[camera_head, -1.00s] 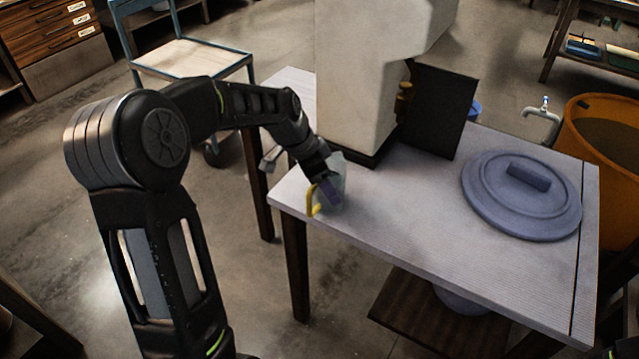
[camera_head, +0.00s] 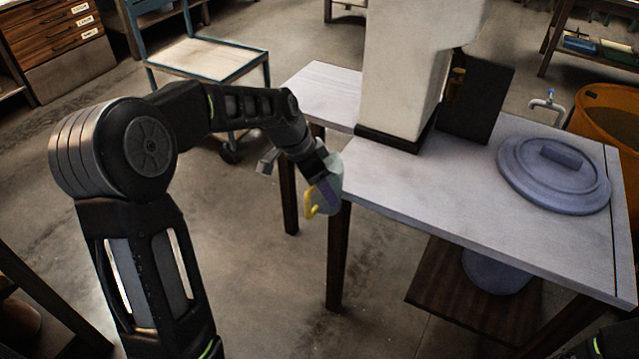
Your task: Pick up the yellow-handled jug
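The jug (camera_head: 335,176) is pale grey-green with a yellow handle (camera_head: 311,204). It is at my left gripper (camera_head: 325,189), at the front left corner of the table (camera_head: 410,195), and appears to be off the tabletop, just outside its edge. The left gripper's fingers overlap the jug's side and seem closed on it; the arm and wrist partly hide the contact. Only a small part of my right arm (camera_head: 612,343) shows at the bottom right corner, and its gripper is out of the picture.
A white block-shaped machine (camera_head: 405,70) and a dark panel (camera_head: 478,98) stand at the table's back. A round grey lid (camera_head: 555,185) lies on the right. An orange tub (camera_head: 610,115) and a tap (camera_head: 546,105) are beyond. A blue-framed cart (camera_head: 205,60) stands behind my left arm.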

